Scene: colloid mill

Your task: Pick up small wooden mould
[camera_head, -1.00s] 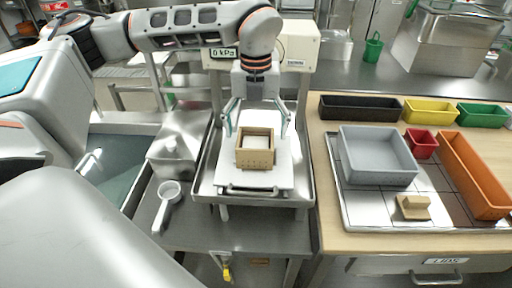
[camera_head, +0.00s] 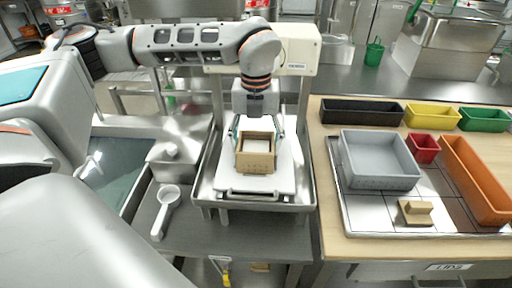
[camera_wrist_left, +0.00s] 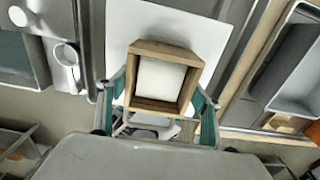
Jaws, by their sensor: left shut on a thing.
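The small wooden mould (camera_head: 256,162) is an open square box frame with a white inside. It is on or just above the white plate (camera_head: 285,180) of the press; I cannot tell whether it touches the plate. My left gripper (camera_head: 257,136) reaches down from above and is shut on the mould, one finger at each side. In the left wrist view the mould (camera_wrist_left: 158,107) sits between the teal-padded fingers of the gripper (camera_wrist_left: 158,100). My right gripper is not in view.
A white ladle (camera_head: 167,203) lies left of the press. On the right table are a grey bin (camera_head: 380,178), a red box (camera_head: 422,148), an orange tray (camera_head: 474,175), a small wooden piece (camera_head: 415,212) and black (camera_head: 361,111), yellow (camera_head: 432,114) and green (camera_head: 484,118) bins.

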